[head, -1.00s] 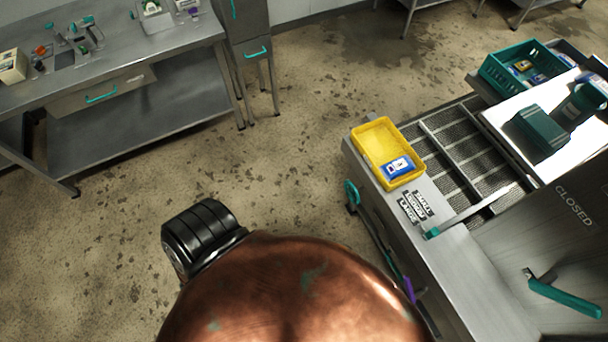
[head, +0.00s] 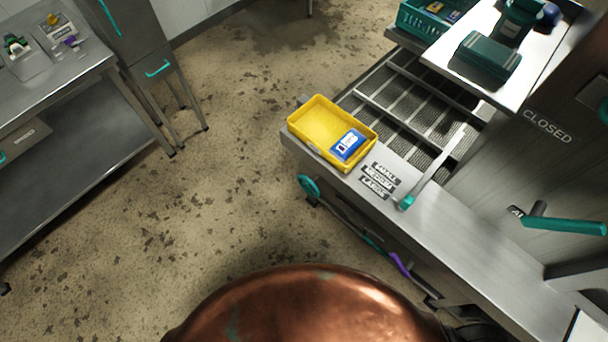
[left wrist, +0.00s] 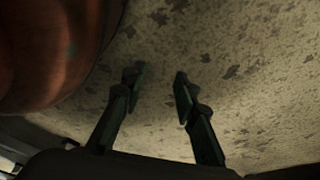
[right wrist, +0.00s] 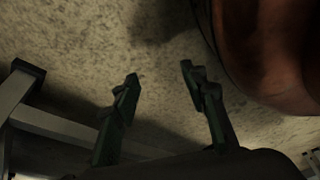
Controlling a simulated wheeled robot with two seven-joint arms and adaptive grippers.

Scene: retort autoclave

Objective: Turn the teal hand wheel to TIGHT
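A small teal wheel (head: 309,187) sits low on the left end of the steel bench, below the yellow tray. It is the only wheel I see, and no TIGHT mark is readable. My left gripper (left wrist: 155,75) is open and empty above the bare floor in the left wrist view. My right gripper (right wrist: 158,72) is open and empty in the right wrist view, with the floor and a grey metal frame behind it. Neither gripper shows in the head view, and the wheel shows in neither wrist view.
A yellow tray (head: 316,122) holding a blue pack (head: 347,145) stands on the bench end. A teal lever (head: 563,226) is on the steel panel marked CLOSED. A teal crate (head: 426,18) is behind. A steel table (head: 75,150) stands left. The floor between is clear.

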